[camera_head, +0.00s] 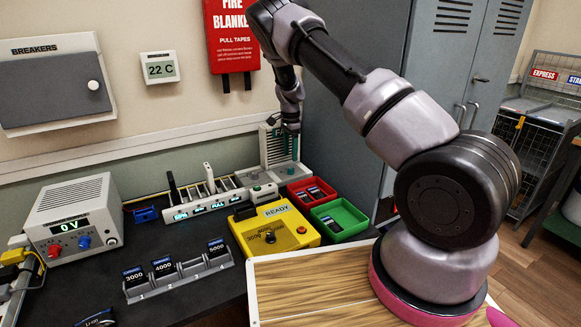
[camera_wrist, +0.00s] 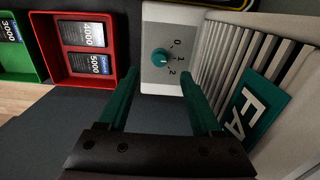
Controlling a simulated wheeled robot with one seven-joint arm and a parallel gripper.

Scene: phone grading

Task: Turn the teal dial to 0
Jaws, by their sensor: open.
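The teal dial (camera_wrist: 160,57) is a small round knob on a light grey plate (camera_wrist: 155,80), seen from above in the wrist view. The marks 0, 1 and 2 are printed beside it. I cannot tell for sure which mark it points to. My gripper (camera_wrist: 159,75) is open, with its two green fingers apart on either side of the dial in the picture. Nothing is between the fingers, and they do not appear to touch the dial.
A red tray (camera_head: 299,203) and a green tray (camera_head: 353,231) hold phones near the dial. A yellow box (camera_head: 252,237) marked READY stands in front. A tall grey cabinet (camera_head: 345,115) stands behind.

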